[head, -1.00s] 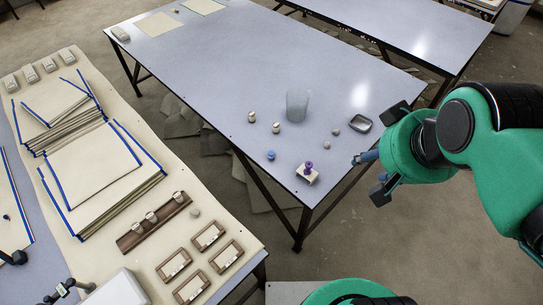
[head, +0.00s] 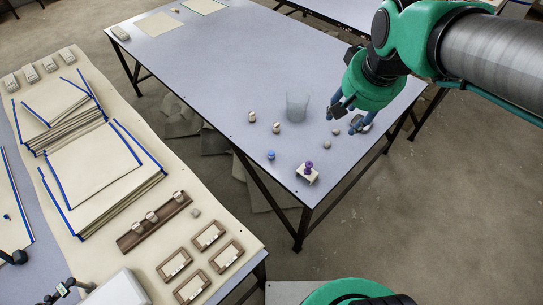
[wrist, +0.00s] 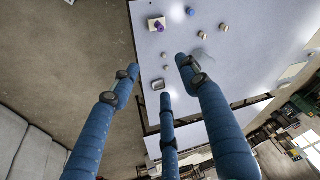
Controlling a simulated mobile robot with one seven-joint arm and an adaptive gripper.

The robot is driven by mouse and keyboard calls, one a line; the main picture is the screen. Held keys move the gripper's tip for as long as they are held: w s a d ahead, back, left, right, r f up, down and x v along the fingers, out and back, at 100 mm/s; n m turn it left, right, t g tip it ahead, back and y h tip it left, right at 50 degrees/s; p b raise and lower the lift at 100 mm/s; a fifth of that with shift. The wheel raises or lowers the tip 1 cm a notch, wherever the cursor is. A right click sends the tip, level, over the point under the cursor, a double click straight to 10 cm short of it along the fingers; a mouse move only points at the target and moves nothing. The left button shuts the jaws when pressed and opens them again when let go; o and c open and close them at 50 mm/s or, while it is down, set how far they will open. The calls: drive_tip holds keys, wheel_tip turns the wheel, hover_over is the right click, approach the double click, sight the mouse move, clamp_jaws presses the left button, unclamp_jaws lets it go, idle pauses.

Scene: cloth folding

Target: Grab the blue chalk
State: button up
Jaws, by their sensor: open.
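A small blue piece (head: 271,155), which looks like the blue chalk, sits near the front left edge of the grey table (head: 220,75). It also shows at the top of the wrist view (wrist: 190,11). My gripper (head: 342,117) is above the right side of the table, to the right of the blue piece and well apart from it. In the wrist view its blue fingers (wrist: 160,75) are spread with nothing between them.
A clear cup (head: 297,105) stands left of my gripper. Beige pieces (head: 276,128) and small grey lumps (head: 326,145) lie around. A purple piece (head: 308,165) sits on a pale block at the front corner. A metal dish (head: 367,125) is partly hidden by my gripper.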

drive_tip(key=w+a+f+g, duration=0.1)
drive_tip(key=w+a+f, duration=0.15)
drive_tip(key=w, duration=0.25)
drive_tip(key=w+a+f, duration=0.1)
drive_tip(key=w+f, duration=0.2)
drive_tip(key=w, duration=0.2)
drive_tip(key=m+g, duration=0.3)
hover_over(272, 153)
wheel_tip(272, 153, down, 32)
drive_tip(key=shift+a+f, duration=0.1)
drive_tip(key=shift+f, duration=0.3)
drive_tip(key=shift+f, duration=0.1)
drive_tip(key=shift+w+f+b, duration=0.1)
drive_tip(key=shift+f+b, duration=0.45)
drive_tip(key=shift+f, duration=3.65)
